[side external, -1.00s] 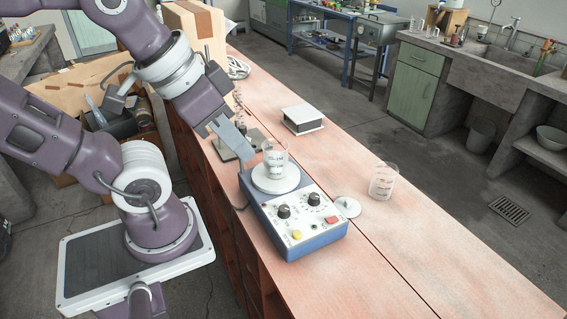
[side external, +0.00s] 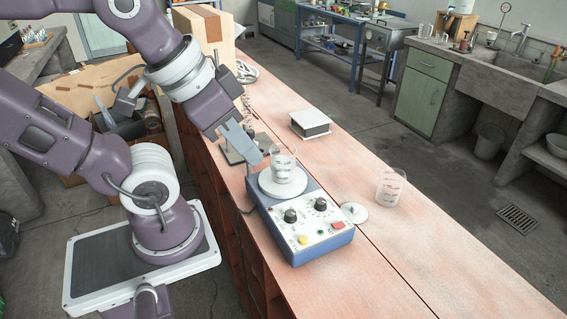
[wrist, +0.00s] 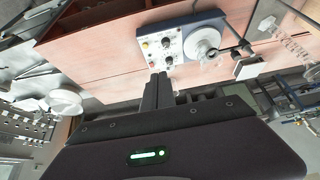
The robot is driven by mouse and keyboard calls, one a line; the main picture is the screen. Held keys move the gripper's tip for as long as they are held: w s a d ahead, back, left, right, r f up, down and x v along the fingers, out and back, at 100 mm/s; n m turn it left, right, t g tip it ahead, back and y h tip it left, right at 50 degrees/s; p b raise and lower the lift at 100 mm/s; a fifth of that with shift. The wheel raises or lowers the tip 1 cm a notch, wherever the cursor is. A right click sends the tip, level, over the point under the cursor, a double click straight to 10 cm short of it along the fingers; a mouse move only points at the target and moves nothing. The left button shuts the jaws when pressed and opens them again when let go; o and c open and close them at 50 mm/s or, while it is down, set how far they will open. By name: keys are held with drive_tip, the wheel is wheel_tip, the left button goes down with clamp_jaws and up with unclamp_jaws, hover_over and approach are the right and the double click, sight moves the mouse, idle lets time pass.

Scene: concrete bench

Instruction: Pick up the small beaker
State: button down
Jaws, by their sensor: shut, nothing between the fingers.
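A second clear beaker (side external: 391,188) stands on the bench to the right. I cannot tell for sure which is the small one. My gripper (side external: 256,161) is shut and empty, with its fingertips just left of the beaker on the plate; contact cannot be made out. In the wrist view my gripper (wrist: 159,77) points toward the stirrer unit (wrist: 168,42), and the beaker there is hard to make out.
A white disc (side external: 354,213) lies on the bench beside the stirrer. A stand with a thin rod (side external: 242,150) is behind my gripper. A white-topped box (side external: 310,122) sits farther back. The bench front right is clear.

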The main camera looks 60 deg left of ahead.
drive_tip(key=c, duration=2.1)
unclamp_jaws()
drive_tip(key=o, duration=1.6)
drive_tip(key=shift+o, duration=0.2)
drive_tip(key=m+g+y, duration=0.3)
drive_tip(key=m+y, duration=0.7)
drive_tip(key=m, duration=0.5)
approach(287, 166)
drive_tip(key=x, duration=0.6)
drive_tip(key=shift+f, duration=0.1)
drive_tip(key=a+m+y, duration=0.1)
drive_tip(key=f+m+g+y, duration=0.1)
drive_tip(key=shift+w+a+f+m+y, duration=0.25)
drive_tip(key=shift+w+a+m+y, duration=0.05)
drive_tip(key=shift+w+a+m, duration=0.1)
drive_tip(key=shift+a+f+m+g+y, duration=0.3)
drive_tip(key=shift+a+m+y, duration=0.1)
drive_tip(key=shift+y, duration=0.1)
drive_tip(key=x, duration=0.6)
drive_tip(key=shift+w+a+f, duration=0.1)
drive_tip(key=shift+a+f, duration=0.15)
drive_tip(key=shift+a, duration=0.05)
drive_tip(key=shift+c, duration=0.2)
